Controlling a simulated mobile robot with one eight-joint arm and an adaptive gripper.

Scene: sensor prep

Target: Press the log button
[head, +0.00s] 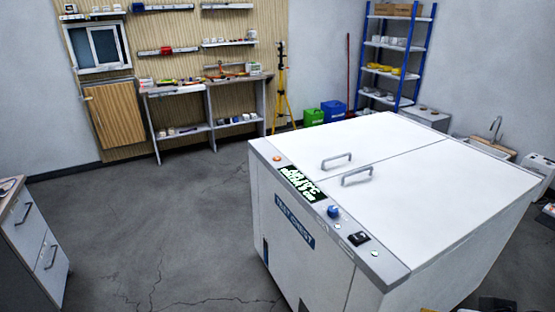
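A white chest labelled "TEST CHEST" (294,223) stands at the right centre. A control strip runs along its top front edge. The strip carries an orange-red round button (277,158), a dark display with green characters (300,184), a blue knob (333,211), a small pale round spot (337,226), a black switch (358,238) and a whitish round button (375,253). The labels are too small to read, so I cannot tell which is the log button. My gripper is not in view.
Two lid handles (337,160) stand up from the chest top. A drawer cabinet (35,245) is at the left edge. A workbench (205,85), yellow tripod (281,85) and blue shelving rack (395,50) are at the back. The grey floor left of the chest is clear.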

